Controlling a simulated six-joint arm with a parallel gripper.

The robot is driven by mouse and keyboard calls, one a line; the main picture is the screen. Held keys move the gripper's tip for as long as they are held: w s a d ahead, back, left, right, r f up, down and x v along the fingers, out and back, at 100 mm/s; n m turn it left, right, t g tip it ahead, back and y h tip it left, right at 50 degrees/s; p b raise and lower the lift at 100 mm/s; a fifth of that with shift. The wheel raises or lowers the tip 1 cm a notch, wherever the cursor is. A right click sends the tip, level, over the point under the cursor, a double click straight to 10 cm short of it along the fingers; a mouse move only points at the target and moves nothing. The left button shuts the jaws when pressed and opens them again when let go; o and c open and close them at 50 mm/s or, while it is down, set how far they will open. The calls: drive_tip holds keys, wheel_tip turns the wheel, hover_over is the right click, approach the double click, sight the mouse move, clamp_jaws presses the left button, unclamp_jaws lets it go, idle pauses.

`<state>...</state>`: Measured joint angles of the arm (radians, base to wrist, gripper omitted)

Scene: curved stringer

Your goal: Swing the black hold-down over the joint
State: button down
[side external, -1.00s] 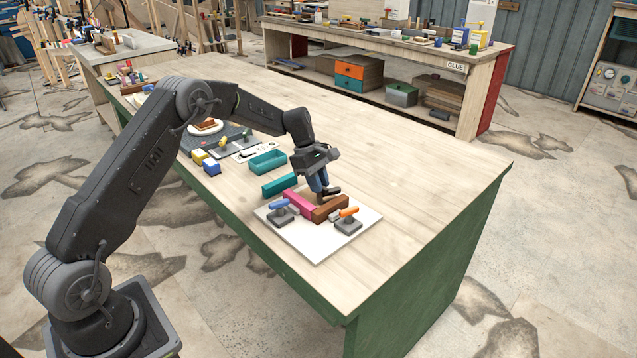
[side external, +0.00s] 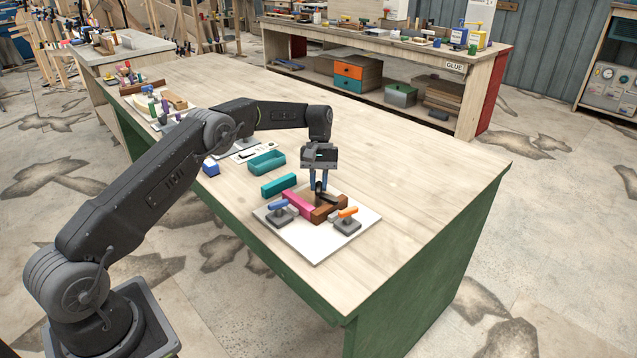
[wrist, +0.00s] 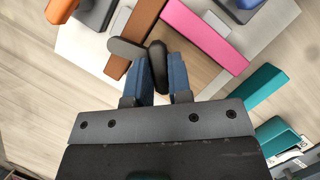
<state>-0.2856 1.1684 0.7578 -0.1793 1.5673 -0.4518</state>
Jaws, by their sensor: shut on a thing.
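My gripper (side external: 319,188) is above the white board, its blue fingers shut on the black hold-down (wrist: 158,66). In the wrist view the hold-down sits between the fingertips (wrist: 160,82), its rounded end pointing towards the corner of the pink and brown bars. A dark grey rounded piece (wrist: 125,48) lies beside it, across the brown bar (wrist: 140,32). The pink bar (side external: 298,203) and the brown bar (side external: 325,213) meet at an angle at the board's front. In the wrist view the hold-down's end appears short of that corner. Its lower part is hidden.
The white board (side external: 318,250) carries a blue-handled clamp (side external: 279,210) on the left and an orange-handled clamp (side external: 347,221) on the right. A teal block (side external: 279,186) and teal tray (side external: 267,161) lie behind left. The right of the bench (side external: 420,190) is clear.

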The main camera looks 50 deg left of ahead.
sight(317, 185)
drive_tip(key=m+y, duration=0.1)
drive_tip(key=m, duration=0.2)
drive_tip(key=m+g+y, duration=0.1)
drive_tip(key=m, duration=0.2)
drive_tip(key=shift+d, duration=0.1)
drive_tip(key=m+y, duration=0.2)
drive_tip(key=m, duration=0.3)
drive_tip(key=shift+m, duration=0.5)
drive_tip(key=c, duration=1)
unclamp_jaws()
drive_tip(key=shift+c, duration=0.2)
drive_tip(key=r, duration=0.4)
drive_tip(key=shift+s+a+r, duration=0.2)
drive_tip(key=shift+a+r, duration=0.05)
drive_tip(key=shift+r, duration=0.1)
drive_tip(key=s+a+r, duration=0.6)
drive_tip(key=s+a, duration=0.1)
drive_tip(key=a, duration=0.1)
drive_tip(key=shift+a+r, duration=0.15)
drive_tip(key=shift+a, duration=0.1)
